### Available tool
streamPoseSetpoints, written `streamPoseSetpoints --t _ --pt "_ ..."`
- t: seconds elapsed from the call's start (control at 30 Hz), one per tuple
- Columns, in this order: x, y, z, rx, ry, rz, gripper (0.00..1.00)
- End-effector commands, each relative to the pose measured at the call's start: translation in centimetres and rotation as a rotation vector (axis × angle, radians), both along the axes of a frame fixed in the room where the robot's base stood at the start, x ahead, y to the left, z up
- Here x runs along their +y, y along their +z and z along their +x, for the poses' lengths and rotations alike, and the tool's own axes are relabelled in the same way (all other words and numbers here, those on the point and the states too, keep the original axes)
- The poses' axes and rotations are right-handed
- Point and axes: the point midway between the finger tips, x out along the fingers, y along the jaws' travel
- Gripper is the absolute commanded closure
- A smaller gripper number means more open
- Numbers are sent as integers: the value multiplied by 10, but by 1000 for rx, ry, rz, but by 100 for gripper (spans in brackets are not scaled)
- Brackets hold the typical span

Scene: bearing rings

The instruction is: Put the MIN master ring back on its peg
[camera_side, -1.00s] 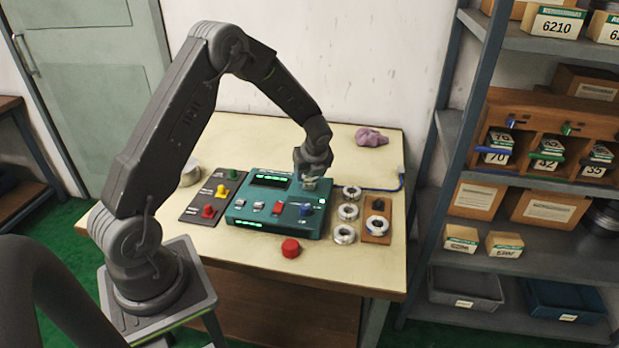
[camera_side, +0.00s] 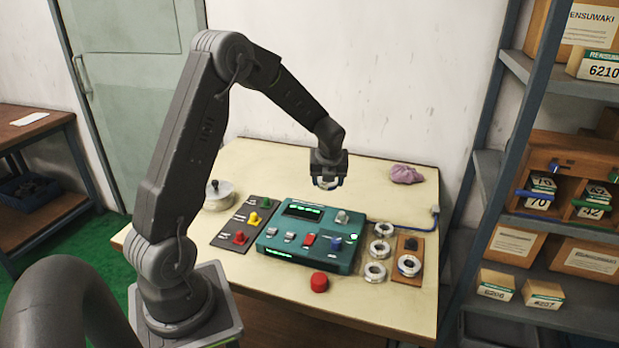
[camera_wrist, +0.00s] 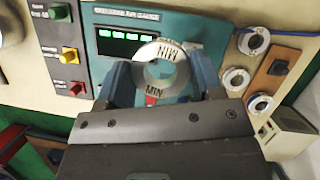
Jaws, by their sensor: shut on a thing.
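The MIN master ring (camera_wrist: 181,80) is a silver ring with "MIN" lettering, seen in the wrist view between my two fingers. My gripper (camera_side: 327,184) is shut on it and holds it in the air above the teal gauge box (camera_side: 270,240). In the side view the ring is small and partly hidden by the jaws. A wooden board (camera_side: 398,275) lies right of the gauge. It has a bare dark peg (camera_side: 410,243) at its far end and another ring (camera_side: 409,265) at its near end. The board also shows in the wrist view (camera_wrist: 266,82).
Several loose silver rings (camera_side: 380,250) stand in a column between gauge and board. A metal post (camera_side: 342,217) rises from the gauge. A red button (camera_side: 319,282) sits in front, a purple cloth (camera_side: 406,174) behind, and a blue cable (camera_side: 415,215) behind the board.

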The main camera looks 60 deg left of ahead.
Motion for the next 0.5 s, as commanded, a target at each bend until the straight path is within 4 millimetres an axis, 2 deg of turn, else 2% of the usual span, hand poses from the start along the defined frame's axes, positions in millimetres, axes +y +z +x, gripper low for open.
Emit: streamPoseSetpoints --t 0.03,0.2,0.4,0.5 --pt "-15 -6 21 0 -78 -3 76" --pt "-67 -23 81 2 -337 -8 76" --pt "-132 -41 134 -6 -604 -2 76" --pt "-157 -48 149 -10 -698 3 76"
